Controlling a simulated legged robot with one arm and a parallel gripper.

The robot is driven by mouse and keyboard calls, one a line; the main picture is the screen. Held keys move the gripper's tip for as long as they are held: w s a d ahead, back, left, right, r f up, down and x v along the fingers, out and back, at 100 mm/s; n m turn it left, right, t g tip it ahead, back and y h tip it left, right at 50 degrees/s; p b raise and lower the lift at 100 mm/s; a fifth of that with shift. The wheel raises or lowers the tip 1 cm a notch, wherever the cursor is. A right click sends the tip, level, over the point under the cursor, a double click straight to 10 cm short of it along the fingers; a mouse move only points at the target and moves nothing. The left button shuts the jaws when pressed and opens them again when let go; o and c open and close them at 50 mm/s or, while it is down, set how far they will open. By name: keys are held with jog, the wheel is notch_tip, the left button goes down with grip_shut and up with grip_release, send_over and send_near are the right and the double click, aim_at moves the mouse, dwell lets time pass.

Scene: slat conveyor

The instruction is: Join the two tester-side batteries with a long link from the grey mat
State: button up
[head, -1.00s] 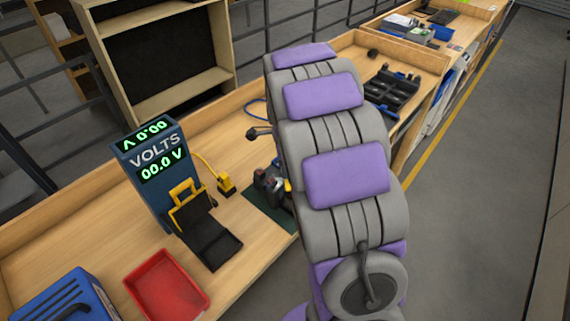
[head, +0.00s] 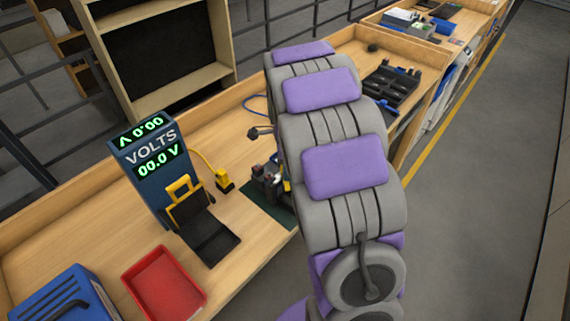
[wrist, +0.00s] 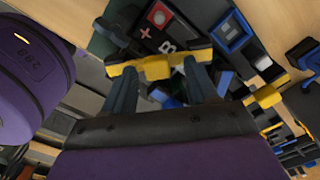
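In the head view my arm hides most of the batteries (head: 268,182) and much of the dark green mat (head: 256,206); my gripper is hidden there. In the wrist view the two dark fingers of my gripper (wrist: 163,72) stand apart, pointing at a dark battery (wrist: 160,20) with a red plus patch. A yellow bar-like shape (wrist: 158,67) spans the fingertips; whether it is a held link or part of the fingertips is unclear. The tester (head: 152,165) reads 00.0 V. No grey mat can be made out.
A red tray (head: 163,284), a blue box (head: 62,297) and a black-and-yellow holder (head: 208,243) are on the bench near the tester. A yellow plug (head: 224,180) lies by the batteries. A black parts tray (head: 388,90) is farther back. Blue parts (wrist: 232,32) lie beside the battery.

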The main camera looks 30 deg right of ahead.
jog(key=shift+d, duration=0.1)
notch_tip(320, 180, up, 17)
jog(key=p, duration=0.2)
jog(key=shift+r, duration=0.15)
dwell(0.3)
dwell(0.4)
jog(key=s+a+f+n, duration=0.2)
jog(key=s+a+n, duration=0.2)
jog(key=s+n, duration=0.3)
jog(key=s+a+f+n+g+b, duration=0.1)
jog(key=s+a+n, duration=0.4)
jog(key=s, duration=0.9)
jog(key=s+a+f+n, duration=0.4)
jog(key=s+a+n, duration=0.1)
jog(key=s+n, duration=0.5)
jog(key=shift+s+a+g+b, duration=0.3)
jog(key=shift+s+g, duration=0.1)
jog(key=shift+s, duration=0.2)
